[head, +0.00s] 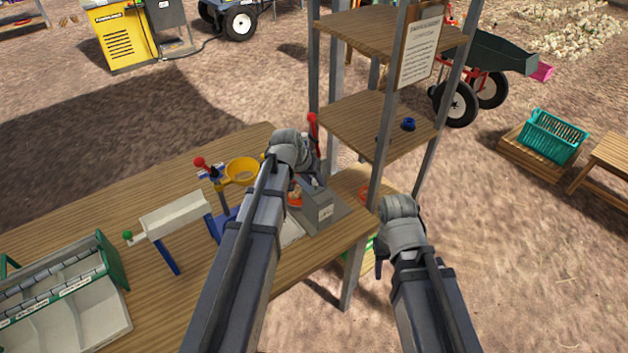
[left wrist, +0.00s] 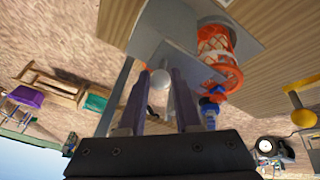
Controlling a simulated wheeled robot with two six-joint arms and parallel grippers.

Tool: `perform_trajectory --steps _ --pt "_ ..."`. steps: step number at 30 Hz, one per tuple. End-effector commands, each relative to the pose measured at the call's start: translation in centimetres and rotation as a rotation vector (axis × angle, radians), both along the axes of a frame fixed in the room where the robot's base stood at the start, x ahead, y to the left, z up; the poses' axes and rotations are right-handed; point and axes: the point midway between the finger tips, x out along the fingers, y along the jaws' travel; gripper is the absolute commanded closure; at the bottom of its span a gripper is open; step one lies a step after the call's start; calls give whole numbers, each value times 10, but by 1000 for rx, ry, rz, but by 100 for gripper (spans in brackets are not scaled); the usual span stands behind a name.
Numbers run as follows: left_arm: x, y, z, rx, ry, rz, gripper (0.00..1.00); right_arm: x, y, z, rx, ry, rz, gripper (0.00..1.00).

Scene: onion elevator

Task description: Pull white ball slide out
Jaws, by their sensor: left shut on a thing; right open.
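The white ball (left wrist: 160,78) shows in the left wrist view between the fingertips of my left gripper (left wrist: 159,74), which is shut on it. A flat grey plate (left wrist: 185,58) lies just beyond the ball. In the head view my left wrist hangs over the table beside a grey box (head: 318,208), and the arm hides the fingers and the ball. An orange mesh cylinder (left wrist: 215,50) stands close to the plate. My right gripper (head: 379,262) is open at the right of the table; its fingers are mostly hidden by its wrist.
A wooden shelf (head: 345,125) with metal posts stands just behind and right of my left gripper. On the table (head: 130,175) are a yellow funnel bowl (head: 242,170), a white trough (head: 175,214) and a grey divided bin (head: 60,318). A wheelbarrow (head: 490,55) stands beyond.

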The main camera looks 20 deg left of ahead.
Motion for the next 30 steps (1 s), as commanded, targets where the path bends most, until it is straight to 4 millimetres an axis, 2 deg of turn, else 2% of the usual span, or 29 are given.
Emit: perform_trajectory --steps 11,30 --pt "-2 -3 0 0 0 -1 100 0 0 0 0 0 0 50" --pt "-25 -31 0 0 0 -1 100 0 0 0 0 0 0 50"
